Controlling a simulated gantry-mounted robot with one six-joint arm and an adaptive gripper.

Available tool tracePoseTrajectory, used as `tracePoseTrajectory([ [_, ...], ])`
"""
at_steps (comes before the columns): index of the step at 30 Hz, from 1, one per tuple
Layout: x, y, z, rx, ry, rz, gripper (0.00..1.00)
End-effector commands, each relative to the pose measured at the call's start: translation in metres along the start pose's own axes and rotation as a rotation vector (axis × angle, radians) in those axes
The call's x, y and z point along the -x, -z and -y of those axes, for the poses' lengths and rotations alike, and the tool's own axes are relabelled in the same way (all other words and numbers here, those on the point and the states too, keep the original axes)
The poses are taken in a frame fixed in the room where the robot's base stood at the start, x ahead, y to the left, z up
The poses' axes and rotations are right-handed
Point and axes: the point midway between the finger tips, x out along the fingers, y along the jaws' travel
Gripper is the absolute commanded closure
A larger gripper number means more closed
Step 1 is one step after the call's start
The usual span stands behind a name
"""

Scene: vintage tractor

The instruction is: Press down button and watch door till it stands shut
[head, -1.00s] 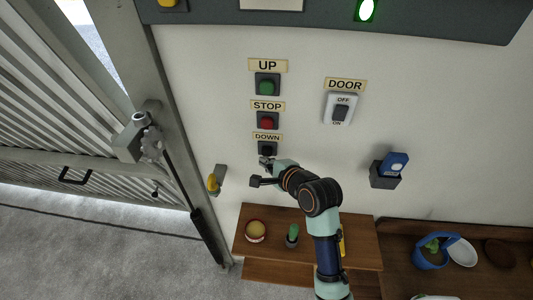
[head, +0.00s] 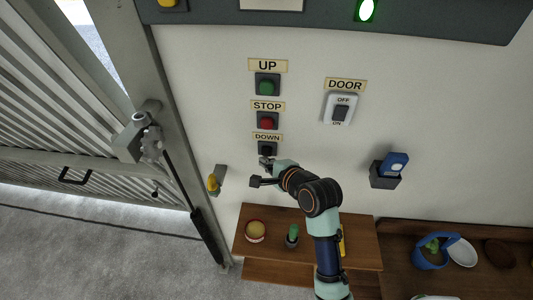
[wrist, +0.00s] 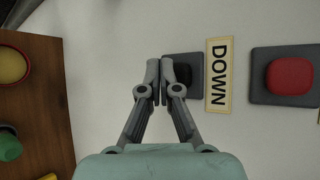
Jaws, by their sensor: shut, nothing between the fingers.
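The DOWN button (head: 267,149) is a dark button on a dark square plate on the white wall, below the red STOP button (head: 267,120). My gripper (head: 265,162) is shut and empty, with its fingertips at the lower edge of the DOWN plate. In the wrist view my fingertips (wrist: 161,70) overlap the DOWN plate (wrist: 194,88) and hide part of it. I cannot tell whether they touch the button. The corrugated door (head: 100,170) is at the left, with a bright strip along its bottom edge above the grey floor.
The green UP button (head: 267,88) is above STOP. A DOOR switch (head: 341,110) with OFF and ON marks is to the right. A wooden shelf (head: 365,258) below holds a round pot (head: 255,231) and a cactus (head: 292,235). A blue device (head: 396,164) hangs on the wall.

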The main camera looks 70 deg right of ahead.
Motion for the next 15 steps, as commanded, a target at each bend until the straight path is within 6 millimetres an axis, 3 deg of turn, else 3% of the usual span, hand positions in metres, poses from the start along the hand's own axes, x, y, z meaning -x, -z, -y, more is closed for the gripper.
tracePoseTrajectory([
  [15,-0.0061,0.0044,0.0044,0.0,0.0,0.0,1.0],
])
